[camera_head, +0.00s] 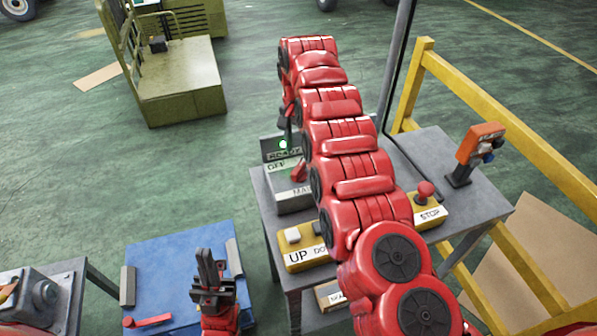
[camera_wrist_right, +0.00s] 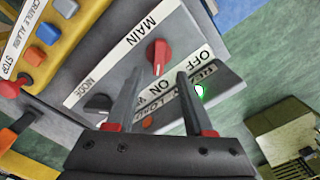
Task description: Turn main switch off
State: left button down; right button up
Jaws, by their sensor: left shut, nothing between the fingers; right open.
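The main switch is a red knob (camera_wrist_right: 159,54) on a grey box with MAIN, ON and OFF labels in the right wrist view. Its narrow end appears to point toward ON. In the head view the red knob (camera_head: 299,172) shows beside my right arm. My right gripper (camera_wrist_right: 157,78) is open and empty, with its fingertips apart on either side, just short of the knob; I cannot tell whether they touch it. My left gripper (camera_head: 205,255) is shut and empty, low above a blue surface, away from the switch.
A green lamp (camera_wrist_right: 199,91) glows by the labels. A dark MODE knob (camera_wrist_right: 98,102) shares the box. A yellow button box (camera_head: 303,262) and red STOP button (camera_head: 425,191) stand close. An orange device (camera_head: 480,143) and yellow rail (camera_head: 480,95) are on the right.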

aim_at(299, 167)
notch_tip(299, 167, down, 7)
jog(key=shift+d+r+p, duration=0.1)
jog(key=shift+r+p, duration=0.05)
jog(key=shift+p, duration=0.75)
jog(key=shift+s+f, duration=0.1)
jog(key=shift+f, duration=0.1)
grip_shut()
